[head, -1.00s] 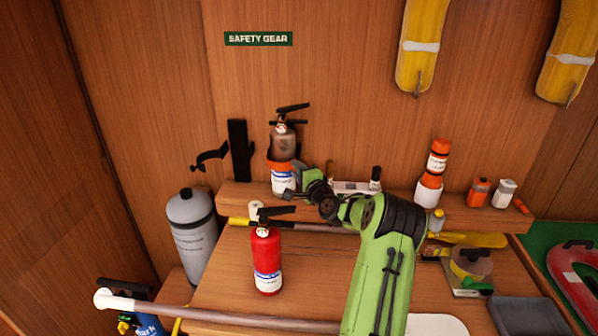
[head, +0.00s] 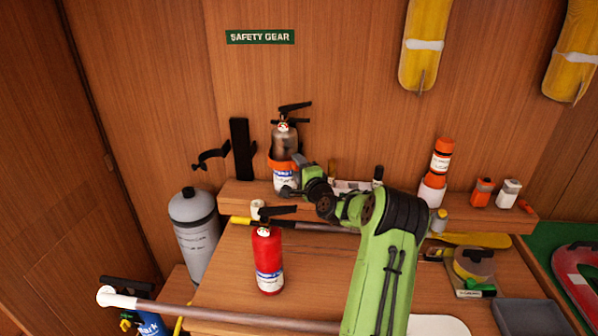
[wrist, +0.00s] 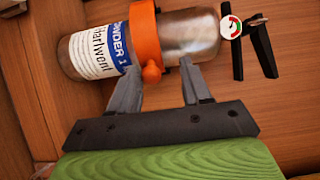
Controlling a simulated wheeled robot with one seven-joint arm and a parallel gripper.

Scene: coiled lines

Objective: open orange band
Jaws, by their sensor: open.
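The orange band (wrist: 147,35) is wrapped around a grey-brown extinguisher (wrist: 190,38) with a white and blue label. It looks closed, with a round orange latch piece (wrist: 152,74) on its near side. In the head view the band (head: 274,163) circles the extinguisher (head: 285,141) standing upright on the shelf against the wall. My gripper (wrist: 160,68) is open, with one finger on each side of the latch piece. Whether either finger touches the band or bottle I cannot tell. In the head view my gripper (head: 294,183) is at the band's lower right, with its fingers partly hidden.
A red extinguisher (head: 268,260) stands on the bench in front of the shelf. An empty black wall bracket (head: 241,149) is left of the band. A grey cylinder (head: 195,230) stands at left. A long pole (head: 225,312) crosses the foreground. Orange-capped bottles (head: 437,172) stand right.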

